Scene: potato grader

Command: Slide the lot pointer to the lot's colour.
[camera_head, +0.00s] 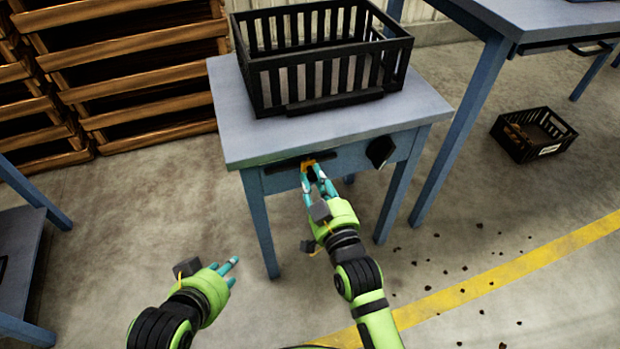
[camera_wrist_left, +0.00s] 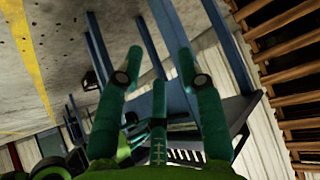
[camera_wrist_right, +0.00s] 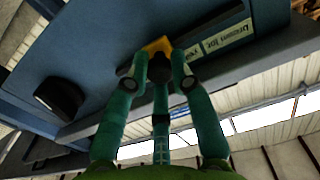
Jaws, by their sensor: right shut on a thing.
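The lot pointer is an orange-yellow slider (camera_head: 307,164) on a dark rail (camera_head: 283,168) at the front edge of the small blue table (camera_head: 240,135). My right gripper (camera_head: 317,178) is shut on the pointer. In the right wrist view the pointer (camera_wrist_right: 158,46) shows between the fingertips (camera_wrist_right: 160,70). Beside it are pale lot labels; one reads "brown lot" (camera_wrist_right: 228,37), and another (camera_wrist_right: 193,51) is partly hidden by a finger. My left gripper (camera_head: 231,272) is open and empty, away from the table; it also shows in the left wrist view (camera_wrist_left: 158,75).
A black slatted crate (camera_head: 335,103) stands on the table. A black knob (camera_head: 380,151) is right of the rail. A smaller crate (camera_head: 522,150) with brown contents sits on the floor at right. Wooden pallets (camera_head: 140,75) stand at left. Dark crumbs lie near the yellow line (camera_head: 490,284).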

